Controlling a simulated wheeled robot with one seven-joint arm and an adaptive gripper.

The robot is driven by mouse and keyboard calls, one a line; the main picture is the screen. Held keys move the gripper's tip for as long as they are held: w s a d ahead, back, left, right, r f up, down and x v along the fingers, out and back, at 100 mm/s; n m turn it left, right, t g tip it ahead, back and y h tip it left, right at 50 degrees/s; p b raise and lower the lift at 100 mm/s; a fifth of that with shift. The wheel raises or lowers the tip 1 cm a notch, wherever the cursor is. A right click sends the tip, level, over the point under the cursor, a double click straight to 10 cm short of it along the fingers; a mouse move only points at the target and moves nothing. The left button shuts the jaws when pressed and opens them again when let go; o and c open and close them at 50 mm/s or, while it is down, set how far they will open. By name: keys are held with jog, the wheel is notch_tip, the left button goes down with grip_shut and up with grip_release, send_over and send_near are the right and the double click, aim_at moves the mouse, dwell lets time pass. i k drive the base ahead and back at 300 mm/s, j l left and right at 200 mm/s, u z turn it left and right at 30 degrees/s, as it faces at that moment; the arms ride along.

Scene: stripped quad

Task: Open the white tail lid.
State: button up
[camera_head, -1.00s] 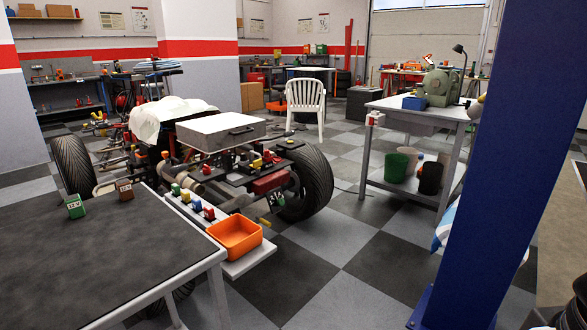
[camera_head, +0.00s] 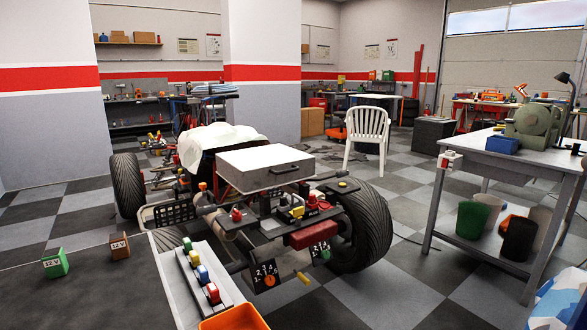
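The white tail lid (camera_head: 262,160) sits at the rear of the stripped quad, toward me. It is a flat white-topped box lid with a grey front face and a dark handle (camera_head: 290,170) on that face. It looks shut. The quad's white seat cover (camera_head: 220,147) is behind it to the left. A rear tire (camera_head: 362,228) stands to the right of the lid and another tire (camera_head: 127,184) to the far left. My gripper is not in view.
A dark-topped table (camera_head: 90,295) fills the lower left, with green and brown blocks, a rack of coloured knobs (camera_head: 205,283) and an orange tray (camera_head: 235,318). A workbench (camera_head: 500,148) stands at right. A white chair (camera_head: 368,135) is behind. Checkered floor is open between quad and workbench.

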aim_at(260, 167)
jog(key=i+l+u, duration=0.4)
jog(key=l, duration=0.25)
jog(key=i+l+u, duration=0.2)
jog(key=l, duration=0.15)
jog(key=i+l+u, duration=0.2)
jog(key=l, duration=0.15)
jog(key=i+j+z, duration=0.15)
jog(key=z, duration=0.15)
jog(key=i+j+z, duration=0.3)
jog(key=k+l, duration=0.05)
jog(key=k, duration=0.05)
